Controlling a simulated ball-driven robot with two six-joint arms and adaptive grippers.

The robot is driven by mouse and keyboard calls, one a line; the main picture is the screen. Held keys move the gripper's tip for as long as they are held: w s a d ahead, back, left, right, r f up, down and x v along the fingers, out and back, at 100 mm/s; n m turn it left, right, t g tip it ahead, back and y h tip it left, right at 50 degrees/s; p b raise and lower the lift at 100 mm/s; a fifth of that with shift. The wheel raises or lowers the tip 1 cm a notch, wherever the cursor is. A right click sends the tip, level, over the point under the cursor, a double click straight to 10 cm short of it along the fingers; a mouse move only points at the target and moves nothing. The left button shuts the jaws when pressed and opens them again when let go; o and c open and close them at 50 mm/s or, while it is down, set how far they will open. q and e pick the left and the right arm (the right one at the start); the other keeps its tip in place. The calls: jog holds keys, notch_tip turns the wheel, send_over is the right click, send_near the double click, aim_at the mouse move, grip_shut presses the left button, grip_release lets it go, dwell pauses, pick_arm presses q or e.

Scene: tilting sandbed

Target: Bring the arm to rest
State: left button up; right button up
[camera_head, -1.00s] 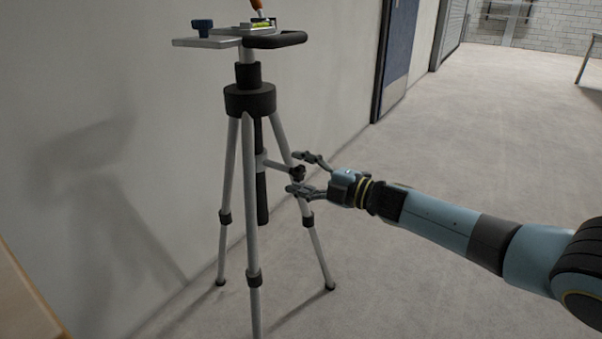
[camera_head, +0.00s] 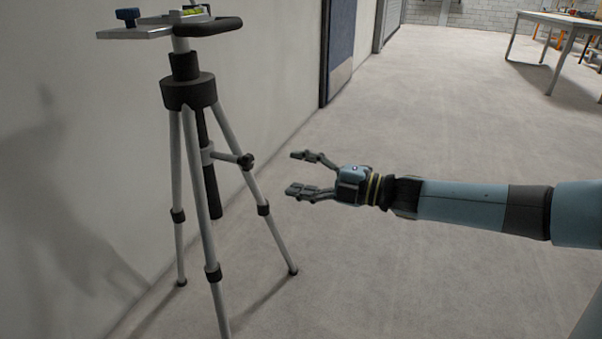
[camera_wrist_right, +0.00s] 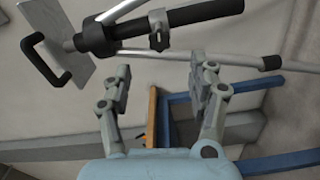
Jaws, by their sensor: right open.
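My right gripper (camera_head: 298,173) is open and empty in the head view. Its arm comes in from the right edge, and its fingers point left toward a tripod (camera_head: 190,190). The tripod's dark column (camera_wrist_right: 190,15) and a pale leg cross beyond the fingertips there. My left gripper is not in view.
The tripod carries a flat plate (camera_head: 130,32) with a blue knob and a black handle. A plain wall (camera_head: 60,130) stands behind it, with a blue door (camera_head: 340,40) further along. A table (camera_head: 560,22) stands at the far right. The floor between is open.

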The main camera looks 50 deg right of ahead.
dwell(0.5)
jog(key=s+a+f+m+g+h, duration=0.25)
jog(key=s+f+m, duration=0.25)
jog(key=s+f, duration=0.4)
jog(key=s+a+f+m+g+h, duration=0.25)
jog(key=s+f+m+g, duration=0.35)
jog(key=f, duration=0.5)
jog(key=s+a+f+m+g+h, duration=0.1)
jog(key=s+f+m+h, duration=0.2)
jog(key=s+f, duration=0.6)
jog(key=s+a+f+m+g, duration=0.2)
jog(key=s+f+m+g, duration=0.15)
jog(key=s, duration=0.45)
jog(key=s+a+f+m+g, duration=0.1)
jog(key=s+f+m+g, duration=0.2)
jog(key=s, duration=0.5)
pick_arm(q)
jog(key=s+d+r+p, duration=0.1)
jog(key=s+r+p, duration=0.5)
jog(key=p, duration=0.6)
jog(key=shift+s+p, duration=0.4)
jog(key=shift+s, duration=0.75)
pick_arm(e)
jog(key=s+a+r, duration=0.1)
jog(key=s+r, duration=0.4)
jog(key=s, duration=0.2)
jog(key=shift+s+r, duration=0.25)
jog(key=shift+r, duration=0.15)
jog(key=shift+n, duration=0.25)
